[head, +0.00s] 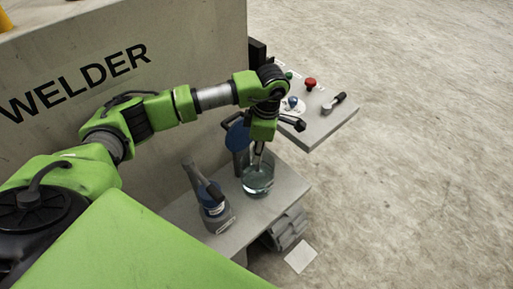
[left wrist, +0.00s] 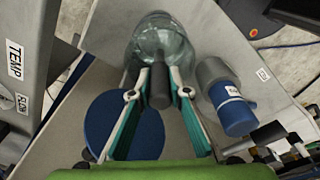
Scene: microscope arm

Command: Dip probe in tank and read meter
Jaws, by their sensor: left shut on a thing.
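My left gripper (head: 259,151) points down above a clear glass tank (head: 258,186) of greenish liquid on the grey table. In the left wrist view my gripper's teal-lined fingers (left wrist: 158,92) are shut on a dark grey cylinder, the probe (left wrist: 158,82). The glass tank (left wrist: 163,35) shows just beyond the probe there. The probe overlaps the tank's edge in that view; I cannot tell how deep its tip is in the liquid. No meter reading is legible. My right gripper is not in view.
A grey bottle (head: 216,217) stands left of the tank. A blue disc (head: 238,133) stands behind it. A control panel (head: 325,124) with a red knob (head: 310,83) and lever is at back right. A cabinet marked WELDER (head: 180,40) is behind my arm. The floor at right is clear.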

